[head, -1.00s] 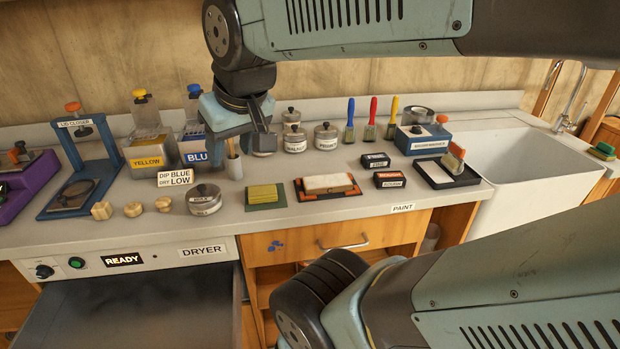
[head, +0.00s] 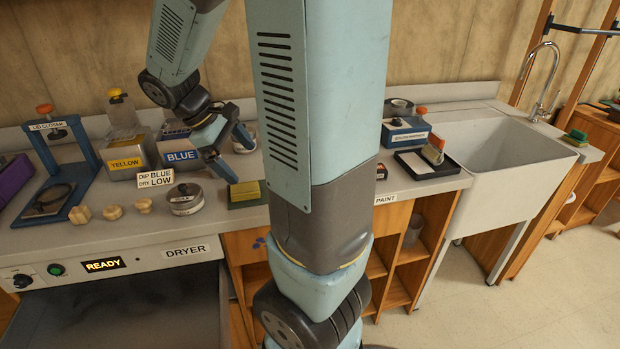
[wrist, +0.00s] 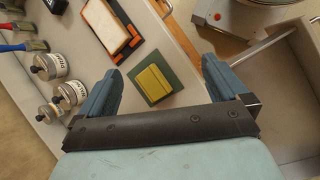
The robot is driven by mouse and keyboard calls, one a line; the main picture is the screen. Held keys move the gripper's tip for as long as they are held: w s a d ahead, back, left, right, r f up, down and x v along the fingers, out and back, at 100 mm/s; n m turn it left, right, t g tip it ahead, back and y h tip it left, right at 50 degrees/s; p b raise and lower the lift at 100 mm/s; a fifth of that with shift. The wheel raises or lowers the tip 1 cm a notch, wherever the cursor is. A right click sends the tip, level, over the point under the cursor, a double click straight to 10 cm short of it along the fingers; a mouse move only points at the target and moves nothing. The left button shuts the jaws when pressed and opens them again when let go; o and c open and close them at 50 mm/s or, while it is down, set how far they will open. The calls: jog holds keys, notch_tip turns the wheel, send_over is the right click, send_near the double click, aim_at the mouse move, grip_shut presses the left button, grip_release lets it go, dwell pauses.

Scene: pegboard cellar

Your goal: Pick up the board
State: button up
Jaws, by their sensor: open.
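A pale, whitish board (wrist: 104,22) lies in a black and orange holder (wrist: 133,37) on the counter in the wrist view. In the head view my arm hides it. A ridged yellow block (wrist: 153,83) on a dark green base (wrist: 171,87) lies beside it, partly visible in the head view (head: 243,190). I cannot tell for sure which one is the task's board. My gripper (head: 236,153) is open and empty above the counter. In the wrist view its fingers (wrist: 160,82) are spread on either side of the yellow block, apparently above it.
Yellow (head: 126,158) and blue (head: 180,153) paint tanks stand behind, with a "DIP BLUE, DRY LOW" sign (head: 155,179). The dryer drawer (head: 120,310) is open below. A sink (head: 510,165) is at right.

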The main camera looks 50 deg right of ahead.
jog(key=w+d+f+n+g+h, duration=0.1)
jog(key=w+d+f+n+h, duration=0.1)
jog(key=d+f, duration=0.1)
jog(key=w+d+f+n+g+h, duration=0.2)
jog(key=f, duration=0.1)
jog(key=w+d+f+n+g+h, duration=0.1)
jog(key=w+d+f+n+h, duration=0.1)
jog(key=w+d+f, duration=0.1)
jog(key=shift+d+f+g, duration=0.3)
jog(key=shift+d+f, duration=0.05)
jog(key=shift+f, duration=0.15)
jog(key=shift+h, duration=0.3)
jog(key=x, duration=0.7)
jog(key=shift+d+f, duration=0.1)
jog(key=shift+w+f+x, duration=0.1)
jog(key=shift+f+x, duration=0.05)
jog(key=shift+x, duration=1.45)
jog(key=shift+w+f+x, duration=0.1)
jog(key=shift+f+x, duration=0.05)
jog(key=shift+x, duration=1.5)
jog(key=shift+c, duration=0.4)
jog(key=c, duration=1)
jog(key=shift+o, duration=0.2)
jog(key=shift+r, duration=0.15)
